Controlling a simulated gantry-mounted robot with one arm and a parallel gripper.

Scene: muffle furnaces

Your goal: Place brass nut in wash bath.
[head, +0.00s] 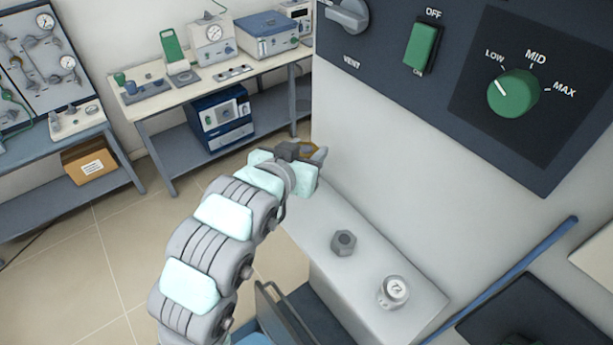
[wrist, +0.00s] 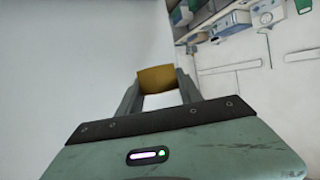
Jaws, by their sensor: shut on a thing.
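The brass nut (wrist: 157,77) is a yellow-brown piece between the fingertips of my gripper (wrist: 155,88) in the wrist view. In the head view my gripper (head: 308,156) is at the end of my outstretched arm, beside the tall pale cabinet and above the far end of the grey ledge. Only a small brown edge of the nut (head: 312,147) shows there, mostly hidden by the fingers. The wash bath is not clearly identifiable; a light blue surface at the bottom edge of the head view is cut off, and I cannot tell what it is.
A grey hex nut (head: 343,243) and a round silver piece with a white marked face (head: 393,291) stand on the ledge (head: 335,212). The furnace control panel (head: 465,75) overhangs at the right. Benches with instruments stand behind, with open floor between.

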